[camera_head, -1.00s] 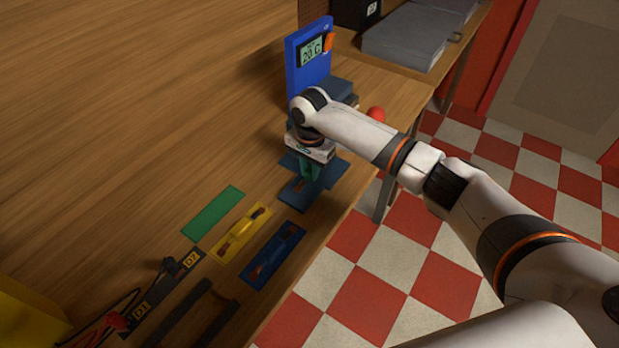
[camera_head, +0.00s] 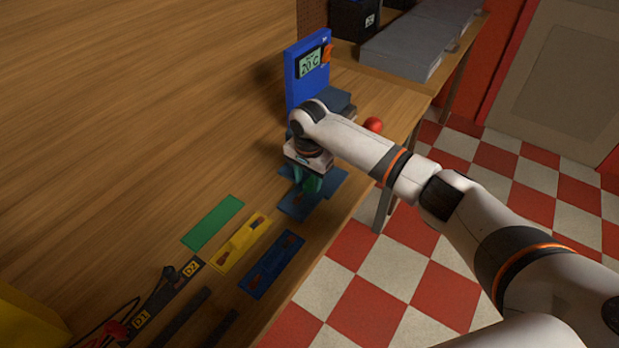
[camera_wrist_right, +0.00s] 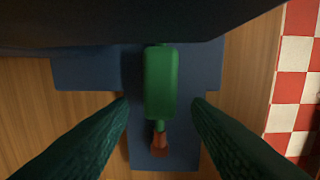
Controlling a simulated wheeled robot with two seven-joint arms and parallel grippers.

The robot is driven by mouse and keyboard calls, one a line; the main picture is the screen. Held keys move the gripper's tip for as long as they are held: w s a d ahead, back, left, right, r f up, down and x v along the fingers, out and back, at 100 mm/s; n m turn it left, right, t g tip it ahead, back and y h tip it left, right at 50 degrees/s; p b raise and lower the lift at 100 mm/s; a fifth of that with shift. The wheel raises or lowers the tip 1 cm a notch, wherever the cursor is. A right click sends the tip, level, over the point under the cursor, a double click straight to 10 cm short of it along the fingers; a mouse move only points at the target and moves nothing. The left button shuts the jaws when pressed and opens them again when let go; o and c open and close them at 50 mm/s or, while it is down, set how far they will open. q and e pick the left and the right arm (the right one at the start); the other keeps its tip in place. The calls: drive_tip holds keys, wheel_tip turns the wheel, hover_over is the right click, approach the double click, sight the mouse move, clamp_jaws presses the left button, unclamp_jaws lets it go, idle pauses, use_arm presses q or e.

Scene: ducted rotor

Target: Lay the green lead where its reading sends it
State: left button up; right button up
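The green lead (camera_wrist_right: 160,85) lies on a dark blue T-shaped plate (camera_wrist_right: 85,68) in the right wrist view, with a reddish-brown end toward the bottom of the picture. My right gripper (camera_wrist_right: 162,105) is open, its green ridged fingers on either side of the lead with gaps between. In the head view, my right gripper (camera_head: 311,186) points down over the blue plate (camera_head: 296,205) and hides the lead. A blue meter (camera_head: 303,88) behind it reads 20 C. Green (camera_head: 212,222), yellow (camera_head: 226,262) and blue (camera_head: 258,284) strips lie nearer. My left gripper is not in view.
Black pieces marked D1 and D2 (camera_head: 190,268), dark bars (camera_head: 183,318) and a yellow object (camera_head: 25,322) are near the bottom left. A red ball (camera_head: 373,125) is by the table's right edge. The left tabletop is clear.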

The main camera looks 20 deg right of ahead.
sight(308, 196)
drive_tip(key=shift+s+a+f+g, duration=0.15)
drive_tip(key=shift+s+f, duration=0.25)
drive_tip(key=shift+f, duration=0.25)
drive_tip(key=shift+s+a+f+g, duration=0.15)
drive_tip(key=shift+s+f, duration=0.25)
drive_tip(key=shift+f, duration=0.2)
drive_tip(key=shift+w+r+b, duration=0.1)
drive_tip(key=shift+r+b, duration=0.2)
drive_tip(key=shift+r, duration=0.05)
wheel_tip(308, 196, up, 12)
drive_tip(key=b, duration=0.1)
drive_tip(key=shift+w+r, duration=0.25)
drive_tip(key=shift+w, duration=0.2)
drive_tip(key=shift+d, duration=0.1)
